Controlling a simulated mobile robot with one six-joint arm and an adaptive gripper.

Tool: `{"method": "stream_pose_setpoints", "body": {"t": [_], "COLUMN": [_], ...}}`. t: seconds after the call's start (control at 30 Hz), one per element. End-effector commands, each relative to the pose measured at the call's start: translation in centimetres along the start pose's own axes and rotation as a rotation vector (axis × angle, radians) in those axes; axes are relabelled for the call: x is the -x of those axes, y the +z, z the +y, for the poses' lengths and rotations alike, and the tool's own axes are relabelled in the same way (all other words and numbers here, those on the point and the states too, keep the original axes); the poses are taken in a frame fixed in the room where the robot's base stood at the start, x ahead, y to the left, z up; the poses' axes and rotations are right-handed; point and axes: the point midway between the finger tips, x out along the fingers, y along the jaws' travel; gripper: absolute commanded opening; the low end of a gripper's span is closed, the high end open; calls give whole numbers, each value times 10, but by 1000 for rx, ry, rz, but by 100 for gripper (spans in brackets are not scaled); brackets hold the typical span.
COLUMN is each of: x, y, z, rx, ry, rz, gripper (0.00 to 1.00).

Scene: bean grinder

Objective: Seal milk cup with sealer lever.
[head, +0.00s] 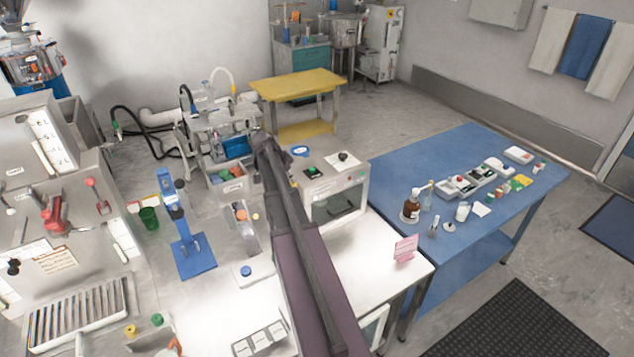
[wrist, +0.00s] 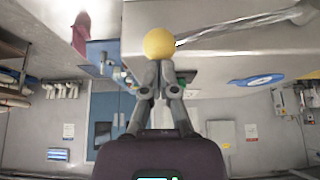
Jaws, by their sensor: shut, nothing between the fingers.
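In the wrist view a yellow ball knob (wrist: 160,43) sits right at the tips of my gripper (wrist: 160,66), with a grey metal rod (wrist: 245,28) running from it to the right. It looks like a lever handle; I cannot tell whether the fingertips touch it. My gripper is shut with nothing between its fingers. In the head view my arm reaches away towards the back of the white bench, and the fingers cannot be made out there. I cannot pick out the milk cup for sure; a small white cup (head: 462,211) stands on the blue table.
A white machine (head: 336,190) with a dark window stands just right of my arm. A blue stand (head: 194,257) is to its left. The blue table (head: 420,165) at right holds bottles and small boxes. A yellow cart (head: 297,84) stands behind.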

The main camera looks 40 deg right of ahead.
Motion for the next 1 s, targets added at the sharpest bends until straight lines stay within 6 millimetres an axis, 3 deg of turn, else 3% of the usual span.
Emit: {"method": "stream_pose_setpoints", "body": {"t": [1.0], "x": [53], "y": [-29], "z": [0], "rx": [0], "ry": [0], "rz": [0], "gripper": [0]}}
